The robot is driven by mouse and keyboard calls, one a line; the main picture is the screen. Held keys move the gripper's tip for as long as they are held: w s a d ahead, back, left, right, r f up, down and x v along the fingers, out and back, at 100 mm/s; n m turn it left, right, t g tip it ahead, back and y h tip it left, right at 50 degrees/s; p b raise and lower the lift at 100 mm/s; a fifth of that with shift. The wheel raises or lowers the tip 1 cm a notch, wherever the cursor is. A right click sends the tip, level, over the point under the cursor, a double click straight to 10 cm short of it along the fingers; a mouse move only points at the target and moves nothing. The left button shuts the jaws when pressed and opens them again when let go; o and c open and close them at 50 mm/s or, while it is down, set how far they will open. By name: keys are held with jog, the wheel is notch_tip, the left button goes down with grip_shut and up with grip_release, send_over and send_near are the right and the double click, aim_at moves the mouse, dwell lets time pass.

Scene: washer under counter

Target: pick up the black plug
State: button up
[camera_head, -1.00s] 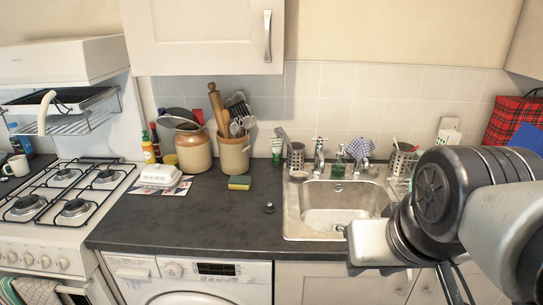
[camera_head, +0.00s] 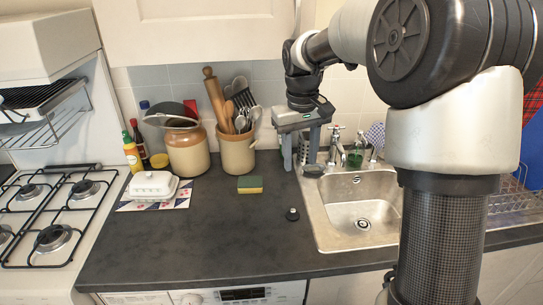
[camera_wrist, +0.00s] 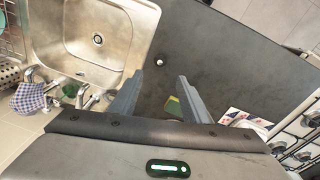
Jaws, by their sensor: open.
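The black plug (camera_head: 292,214) is a small dark piece with a pale top. It sits on the dark countertop just left of the sink. In the wrist view the plug (camera_wrist: 160,62) appears just beyond the fingertips, between their lines. My gripper (camera_head: 300,168) is open and empty, pointing down above the back of the counter beside the sink, behind the plug and apart from it. Both fingers of the gripper (camera_wrist: 160,76) show in the wrist view with a clear gap between them.
A green and yellow sponge (camera_head: 250,185) lies left of the gripper. Utensil pots (camera_head: 238,152) stand behind it. The sink (camera_head: 325,236) with its tap (camera_head: 336,143) is to the right. A white butter dish (camera_head: 153,185) is further left. The front counter is clear.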

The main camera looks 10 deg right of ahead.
send_over(293, 210)
notch_tip(293, 210, down, 5)
jog(key=shift+g, duration=0.4)
notch_tip(293, 210, down, 18)
jog(key=shift+r+p, duration=0.1)
jog(key=shift+p, duration=0.5)
jog(key=c, duration=0.8)
